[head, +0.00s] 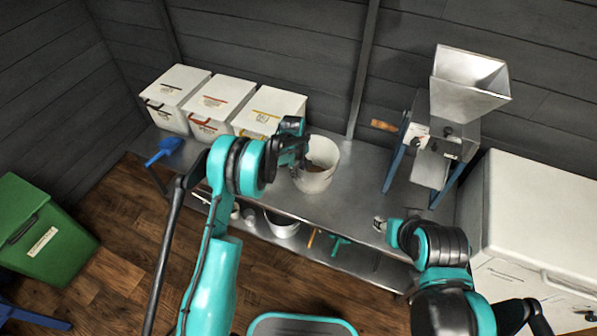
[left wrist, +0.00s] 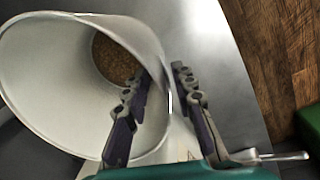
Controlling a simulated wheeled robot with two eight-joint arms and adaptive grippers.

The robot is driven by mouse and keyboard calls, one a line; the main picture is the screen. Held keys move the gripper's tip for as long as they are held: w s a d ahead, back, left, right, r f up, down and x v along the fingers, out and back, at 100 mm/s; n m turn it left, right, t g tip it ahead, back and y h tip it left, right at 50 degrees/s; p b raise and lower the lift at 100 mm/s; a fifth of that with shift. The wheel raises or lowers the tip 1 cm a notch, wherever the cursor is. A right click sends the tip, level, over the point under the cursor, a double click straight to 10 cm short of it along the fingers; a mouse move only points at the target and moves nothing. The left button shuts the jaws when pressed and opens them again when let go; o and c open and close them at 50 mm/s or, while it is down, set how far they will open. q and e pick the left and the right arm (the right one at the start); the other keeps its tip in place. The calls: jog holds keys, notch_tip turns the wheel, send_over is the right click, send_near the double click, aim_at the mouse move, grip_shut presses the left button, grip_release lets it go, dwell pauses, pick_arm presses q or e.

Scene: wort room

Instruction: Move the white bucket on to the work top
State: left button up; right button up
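The white bucket (head: 318,179) stands on the metal work top (head: 363,190), beside the lidded boxes, with brown grain in its bottom. It also shows in the left wrist view (left wrist: 60,70), its mouth toward the camera. My left gripper (head: 297,157) is at the bucket's left rim. In the left wrist view its fingers (left wrist: 163,78) straddle the wall, one inside and one outside, with visible gaps to it. My right gripper (head: 382,224) is over the front edge of the work top, apart from the bucket; its fingers are too small to read.
White lidded boxes (head: 220,100) and a blue scoop (head: 164,150) are at the left of the work top. A mill with a metal hopper (head: 468,92) stands at the right. Another white bucket (head: 282,228) is on the lower shelf. A green bin (head: 45,235) stands at the left.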

pick_arm(q)
jog(key=s+a+r+m+t+p, duration=0.1)
jog(key=s+a+r+p, duration=0.1)
jog(key=r, duration=0.9)
jog(key=s+a+r+m+p, duration=0.1)
jog(key=s+r+p, duration=0.15)
jog(key=r, duration=0.75)
jog(key=s+a+r+m+t, duration=0.2)
jog(key=s+a+r, duration=0.1)
jog(key=s+r, duration=0.6)
jog(key=s+a+m+t, duration=0.1)
jog(key=s+a+m, duration=0.1)
jog(key=s, duration=0.8)
jog(key=s+a+r+m+t, duration=0.1)
jog(key=s+a+m+t, duration=0.1)
jog(key=s, duration=0.8)
jog(key=shift+a+r+m+y, duration=0.2)
jog(key=shift+a+m+y, duration=0.25)
jog(key=shift+m, duration=0.55)
